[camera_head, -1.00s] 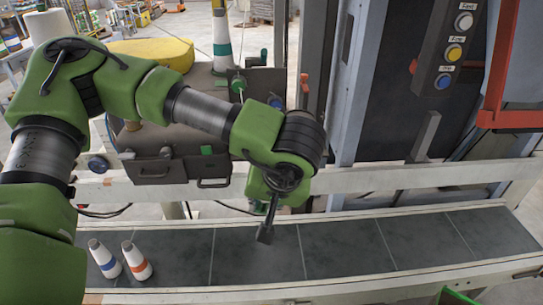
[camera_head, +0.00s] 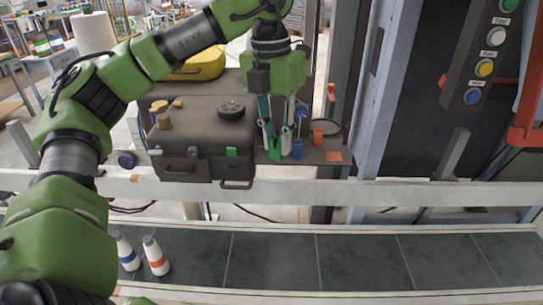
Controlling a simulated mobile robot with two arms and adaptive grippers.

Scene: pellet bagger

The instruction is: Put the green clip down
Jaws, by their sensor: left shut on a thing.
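My left gripper (camera_head: 275,135) points down over the dark shelf at the right end of the dark case. It is shut on a slim green thing, which I take to be the green clip (camera_head: 268,130). The clip shows between and below the fingers and is partly hidden by them. I cannot tell whether its lower end touches the shelf. My right gripper is not in view.
A blue holder (camera_head: 298,149), an orange-red cup (camera_head: 317,138) and an orange square (camera_head: 333,156) are close right of the gripper. The dark case (camera_head: 195,135) stands left.

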